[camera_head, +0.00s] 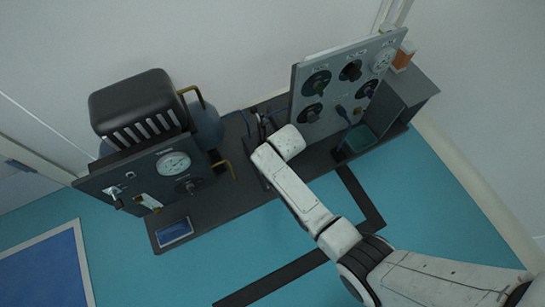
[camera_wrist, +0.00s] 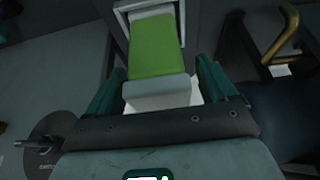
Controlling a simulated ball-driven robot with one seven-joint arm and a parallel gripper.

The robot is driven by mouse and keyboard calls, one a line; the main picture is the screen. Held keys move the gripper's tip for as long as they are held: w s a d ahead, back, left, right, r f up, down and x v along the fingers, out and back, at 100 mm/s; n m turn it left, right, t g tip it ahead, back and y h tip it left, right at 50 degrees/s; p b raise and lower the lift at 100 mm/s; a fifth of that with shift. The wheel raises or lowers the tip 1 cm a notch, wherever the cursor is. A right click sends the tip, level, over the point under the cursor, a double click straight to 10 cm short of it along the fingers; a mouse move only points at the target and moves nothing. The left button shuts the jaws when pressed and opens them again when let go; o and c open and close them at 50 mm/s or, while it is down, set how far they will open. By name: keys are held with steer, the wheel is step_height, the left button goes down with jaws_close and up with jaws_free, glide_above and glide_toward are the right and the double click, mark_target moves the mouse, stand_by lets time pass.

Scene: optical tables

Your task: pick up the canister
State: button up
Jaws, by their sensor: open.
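In the wrist view, a block-shaped green and white object (camera_wrist: 155,50), likely the canister, sits in a pale frame. My gripper (camera_wrist: 160,80) is open, with one teal finger on each side of the object's near white end. I cannot tell whether either finger touches it. In the head view, my arm's end is over the middle of the dark bench, and the fingers and this object are hidden there.
A grey dial panel (camera_head: 128,182) stands left on the dark bench (camera_head: 245,198), with a black ribbed unit (camera_head: 137,103) behind. Another dial panel (camera_head: 340,85) stands right. An orange and white box (camera_head: 403,56) is beyond it. A brass handle (camera_wrist: 281,38) is right of my gripper.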

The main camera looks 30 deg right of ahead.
steer(key=shift+w+f, duration=0.1)
steer(key=shift+f, duration=0.05)
steer(key=shift+c, duration=0.3)
steer(key=c, duration=1)
steer(key=shift+c, duration=0.6)
